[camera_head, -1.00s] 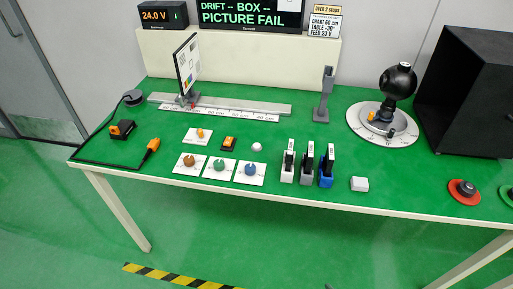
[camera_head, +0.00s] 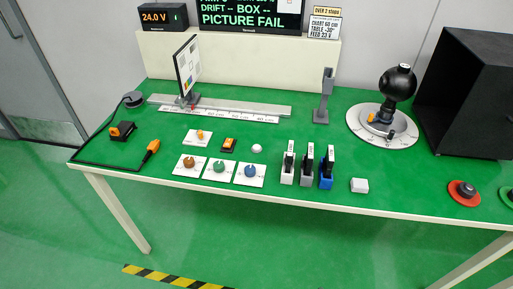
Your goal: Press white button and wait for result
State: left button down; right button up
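A small round white button (camera_head: 256,148) sits on the green tabletop, right of an orange rocker switch (camera_head: 228,144). A white square block (camera_head: 359,185) lies near the front edge, right of the slotted holders; I cannot tell whether it is also a button. The dark display (camera_head: 251,14) at the back reads "DRIFT -- BOX --" and "PICTURE FAIL" in green, with its top line cut off. A black ball-shaped camera (camera_head: 398,82) stands on a round white turntable (camera_head: 359,124). Neither of my grippers is in view.
Three knobs, brown (camera_head: 188,163), green (camera_head: 219,167) and blue (camera_head: 250,171), sit near the front edge. A chart panel (camera_head: 187,66) stands on a rail (camera_head: 240,109). A black box (camera_head: 478,92) fills the right. A cable with an orange plug (camera_head: 152,147) lies at left.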

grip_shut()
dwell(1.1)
